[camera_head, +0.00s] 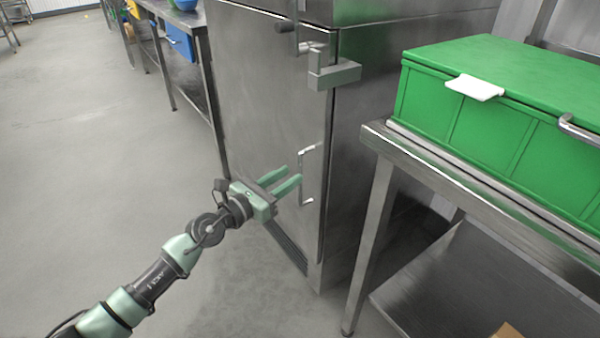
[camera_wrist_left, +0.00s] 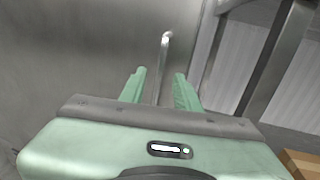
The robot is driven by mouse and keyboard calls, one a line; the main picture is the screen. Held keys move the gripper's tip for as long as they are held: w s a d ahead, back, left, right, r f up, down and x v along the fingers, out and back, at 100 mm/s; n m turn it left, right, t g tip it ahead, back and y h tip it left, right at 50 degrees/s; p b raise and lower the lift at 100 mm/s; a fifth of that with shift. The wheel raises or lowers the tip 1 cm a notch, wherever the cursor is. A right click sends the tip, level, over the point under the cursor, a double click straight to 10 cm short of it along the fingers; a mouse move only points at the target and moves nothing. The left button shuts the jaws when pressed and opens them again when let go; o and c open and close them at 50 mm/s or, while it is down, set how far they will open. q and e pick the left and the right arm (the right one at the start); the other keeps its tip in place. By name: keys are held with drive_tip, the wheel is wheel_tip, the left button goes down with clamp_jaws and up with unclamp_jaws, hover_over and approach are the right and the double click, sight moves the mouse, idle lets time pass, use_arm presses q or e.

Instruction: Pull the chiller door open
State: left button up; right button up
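The chiller door (camera_head: 262,95) is a grey steel panel that looks closed against the cabinet. A thin vertical bar handle (camera_head: 304,178) stands on it near its right edge. My left gripper (camera_head: 294,173) is open, with its green fingertips close to the handle. In the left wrist view, the handle (camera_wrist_left: 165,50) runs down between the two open fingers of the left gripper (camera_wrist_left: 160,73). I cannot tell how deep the bar sits between the fingers. Neither finger clearly touches it. My right gripper is not in view.
A block-shaped steel latch (camera_head: 333,75) is at the cabinet edge above the handle. A steel table (camera_head: 440,170) stands to the right with a green box (camera_head: 490,120) on it. A blue drawer (camera_head: 180,42) is under a bench at the back left. The floor at left is clear.

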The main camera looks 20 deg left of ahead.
sight(300, 169)
use_arm(q)
drive_tip(key=x, duration=0.5)
drive_tip(key=shift+a, duration=0.1)
drive_tip(key=shift+c, duration=0.3)
clamp_jaws()
idle(1.0)
